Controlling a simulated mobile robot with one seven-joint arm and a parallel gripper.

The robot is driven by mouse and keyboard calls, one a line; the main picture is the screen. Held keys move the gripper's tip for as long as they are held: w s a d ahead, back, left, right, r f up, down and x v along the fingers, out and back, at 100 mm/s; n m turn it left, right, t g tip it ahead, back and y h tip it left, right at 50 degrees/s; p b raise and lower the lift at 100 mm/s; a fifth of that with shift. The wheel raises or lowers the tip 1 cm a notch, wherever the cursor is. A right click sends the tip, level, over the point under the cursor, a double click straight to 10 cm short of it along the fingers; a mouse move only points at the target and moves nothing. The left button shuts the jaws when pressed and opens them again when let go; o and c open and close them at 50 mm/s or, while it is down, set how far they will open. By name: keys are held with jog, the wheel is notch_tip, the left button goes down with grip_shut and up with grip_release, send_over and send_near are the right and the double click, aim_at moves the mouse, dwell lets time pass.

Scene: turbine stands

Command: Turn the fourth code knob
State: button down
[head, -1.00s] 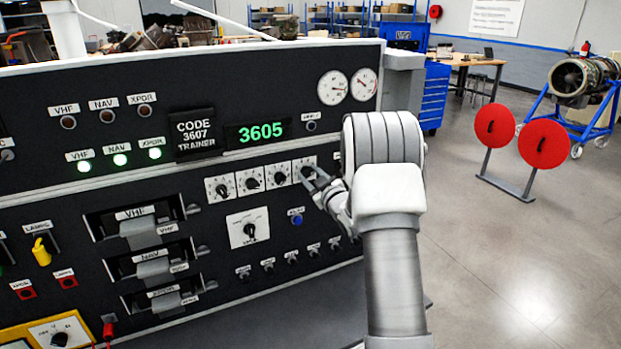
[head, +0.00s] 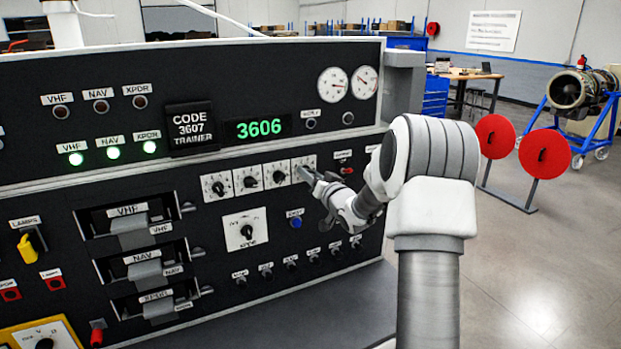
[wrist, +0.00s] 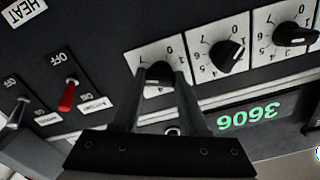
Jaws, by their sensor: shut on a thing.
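The fourth code knob (wrist: 158,73) is a small black knob on a white dial plate, at the right end of a row of similar knobs. In the head view its plate (head: 304,161) shows above my gripper (head: 308,177), which hides most of the knob. In the wrist view, which is upside down, my gripper (wrist: 161,80) has one finger on each side of the knob and is shut on it. The green display (head: 258,129) reads 3606. The placard (head: 190,128) left of it reads "CODE 3607 TRAINER".
The other code knobs (head: 250,180) stand close to the left of the fourth. A mode knob (head: 246,231) and a blue button (head: 295,222) lie below. A red toggle switch (wrist: 67,95) is near the gripper. Open floor (head: 510,270) lies to the right.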

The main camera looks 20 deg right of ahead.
jog(key=m, duration=0.5)
jog(key=shift+f, duration=0.1)
dwell(0.5)
jog(key=shift+c, duration=2.2)
grip_release()
jog(key=s+b, duration=0.1)
jog(key=s, duration=1.6)
jog(key=shift+s+d, duration=0.25)
jog(key=shift+d, duration=0.05)
